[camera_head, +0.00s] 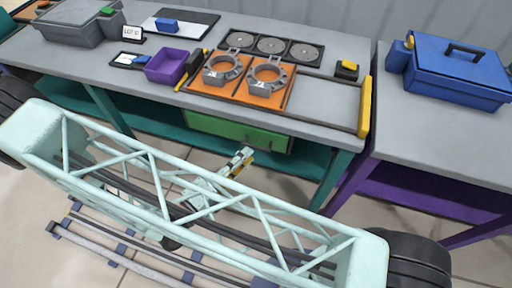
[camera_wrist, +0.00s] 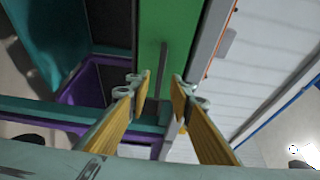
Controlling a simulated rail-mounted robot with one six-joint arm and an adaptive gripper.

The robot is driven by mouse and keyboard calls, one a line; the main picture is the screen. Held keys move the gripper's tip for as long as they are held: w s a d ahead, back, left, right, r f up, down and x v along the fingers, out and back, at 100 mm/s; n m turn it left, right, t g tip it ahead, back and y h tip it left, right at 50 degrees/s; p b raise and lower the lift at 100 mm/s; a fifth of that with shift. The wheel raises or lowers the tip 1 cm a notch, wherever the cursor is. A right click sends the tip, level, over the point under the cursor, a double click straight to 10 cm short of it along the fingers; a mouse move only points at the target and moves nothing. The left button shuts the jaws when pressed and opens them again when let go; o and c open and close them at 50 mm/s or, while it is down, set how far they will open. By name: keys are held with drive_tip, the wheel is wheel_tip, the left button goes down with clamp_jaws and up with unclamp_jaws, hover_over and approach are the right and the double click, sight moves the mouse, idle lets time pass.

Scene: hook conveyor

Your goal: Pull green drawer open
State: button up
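The green drawer (camera_head: 218,127) sits under the front edge of the grey workbench top, and its front looks closed. In the wrist view its green front (camera_wrist: 179,30) fills the upper middle, with a dark bar handle (camera_wrist: 164,60) on it. My gripper (camera_head: 243,160) is in front of the drawer's right part. In the wrist view my gripper (camera_wrist: 163,88) is open, with yellow-padded fingers on either side of the handle's line. A gap shows between each finger and the handle. Whether the fingertips reach around the bar in depth, I cannot tell.
The grey workbench (camera_head: 318,98) holds orange plates (camera_head: 228,90) with ring-shaped parts and a purple bin (camera_head: 167,67). A second bench on the right carries a blue toolbox (camera_head: 455,75). Teal legs and a lower shelf (camera_head: 140,113) frame the drawer. Tiled floor lies below.

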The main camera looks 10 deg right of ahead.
sight(255, 148)
drive_tip(key=shift+b+x, duration=0.45)
drive_tip(key=shift+x, duration=2.5)
clamp_jaws()
